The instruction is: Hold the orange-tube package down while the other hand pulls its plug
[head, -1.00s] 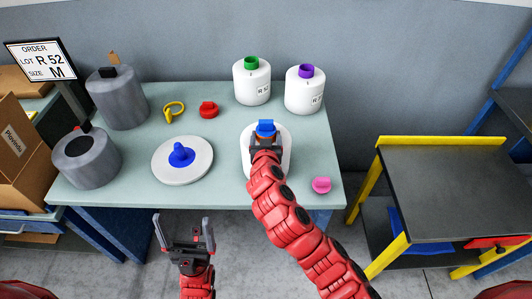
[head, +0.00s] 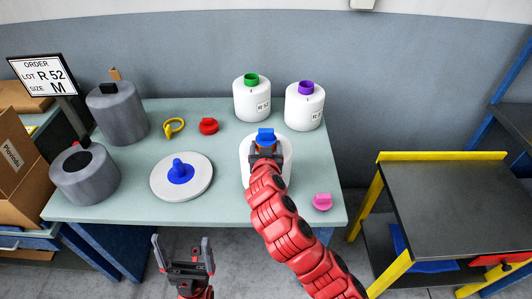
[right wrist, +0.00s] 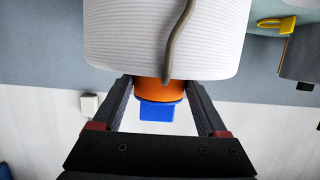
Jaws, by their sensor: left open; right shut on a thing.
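The orange-tube package (head: 246,172) is a white bobbin standing near the table's front edge. A blue plug (head: 265,135) sits in the top of its tube. In the right wrist view the white windings (right wrist: 130,40), the orange tube (right wrist: 160,91) and the blue plug (right wrist: 157,111) show. My right gripper (head: 265,148) is at the tube, its fingers (right wrist: 160,83) closed on the orange tube's two sides. The arm hides part of the package in the head view. My left gripper (head: 181,240) is open and empty, in front of the table's front edge.
A white disc (head: 203,190) with a blue cone lies left of the package. Two white bobbins, with a green tube (head: 251,80) and a purple tube (head: 306,88), stand behind. Two grey bobbins (head: 118,115), a yellow ring (head: 174,126), a red plug (head: 208,126) and a pink plug (head: 322,202) are on the table.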

